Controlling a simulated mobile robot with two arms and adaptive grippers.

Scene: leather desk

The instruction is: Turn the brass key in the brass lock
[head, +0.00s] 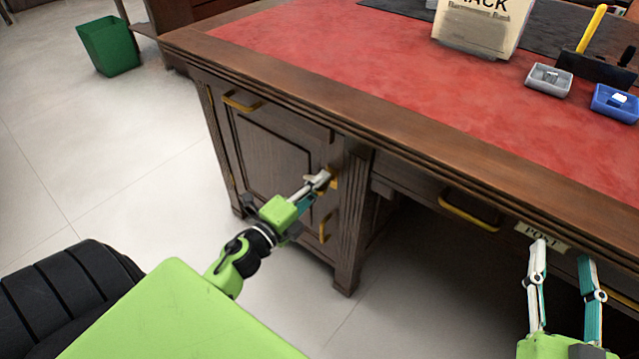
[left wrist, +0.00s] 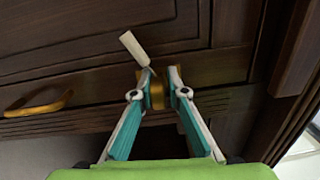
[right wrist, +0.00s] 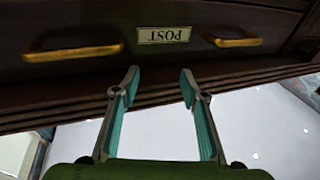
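The brass lock (left wrist: 156,92) is on the dark wooden front of the desk's left pedestal, and the fingers partly hide it. The brass key is at the lock between my left fingertips; its outline cannot be told apart from the lock. A cream tag (left wrist: 134,48) hangs beside the fingertips. My left gripper (head: 322,180) is at the lock, its fingers drawn close together around the brass piece; it also shows in the left wrist view (left wrist: 160,72). My right gripper (head: 560,252) is open and empty, near the desk's front edge below the POST label (right wrist: 164,35).
A brass drawer handle (head: 468,211) is left of the label. Another handle (head: 241,101) is on the pedestal. A green bin (head: 108,45) stands on the floor.

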